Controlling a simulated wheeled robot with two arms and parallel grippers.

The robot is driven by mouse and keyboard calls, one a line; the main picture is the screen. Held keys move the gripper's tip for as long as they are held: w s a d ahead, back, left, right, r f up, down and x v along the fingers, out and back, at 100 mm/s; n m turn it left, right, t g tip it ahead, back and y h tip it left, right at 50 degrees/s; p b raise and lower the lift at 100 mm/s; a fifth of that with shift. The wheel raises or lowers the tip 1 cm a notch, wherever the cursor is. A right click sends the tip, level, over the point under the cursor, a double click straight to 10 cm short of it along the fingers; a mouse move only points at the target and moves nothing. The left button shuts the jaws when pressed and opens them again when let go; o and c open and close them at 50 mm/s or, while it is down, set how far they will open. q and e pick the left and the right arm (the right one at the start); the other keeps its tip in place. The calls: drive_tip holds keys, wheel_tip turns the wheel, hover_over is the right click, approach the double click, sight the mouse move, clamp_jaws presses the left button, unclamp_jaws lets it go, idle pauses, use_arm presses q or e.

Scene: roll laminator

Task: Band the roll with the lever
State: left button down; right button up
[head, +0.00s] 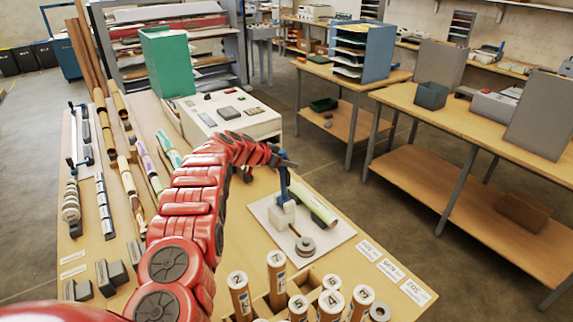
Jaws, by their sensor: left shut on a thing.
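A banding device (283,214) with a pale block body stands on a white board (327,241) on the wooden table. A blue lever (284,184) rises steeply from it. A pale green roll (316,203) lies slantwise beside the block, on its right. A grey round piece (305,246) sits in front of the block on the board. My left gripper (282,161), at the end of the red arm, is shut on the upper end of the blue lever. The fingertips are small and partly merge with the lever. My right gripper is not in view.
A wooden rack (262,304) with several capped, labelled tubes stands at the front. White labels (391,270) lie along the right table edge. A white laminator (230,112) stands behind my arm. Rolls and grey blocks fill the left side.

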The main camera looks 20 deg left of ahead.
use_arm(q)
drive_tip(key=shift+r, duration=0.1)
drive_tip(key=shift+c, duration=2.2)
unclamp_jaws()
